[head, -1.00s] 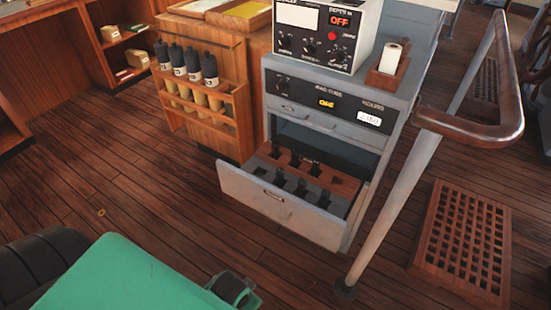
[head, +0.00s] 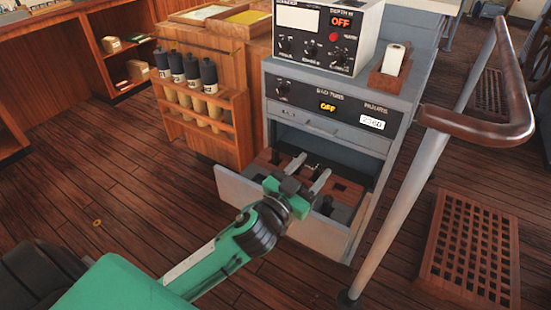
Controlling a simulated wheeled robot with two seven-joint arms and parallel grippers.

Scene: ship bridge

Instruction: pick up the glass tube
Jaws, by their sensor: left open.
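The open drawer (head: 233,190) of the grey cabinet holds a brown and grey rack with several dark upright pieces. I cannot tell which of them, if any, is the glass tube; they are small and partly hidden by my gripper. My left gripper (head: 311,168) reaches over the drawer from the front left. Its two fingers are spread apart and point toward the back of the drawer, with nothing seen between them. I cannot tell how high above the rack they are. My right gripper is not in view.
The cabinet (head: 392,150) carries a depth unit (head: 318,57) and a white roll in a wooden holder (head: 390,70). A rail (head: 478,125) on a grey post stands right of the drawer. A wooden rack (head: 200,125) with several dark-capped bottles is at left.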

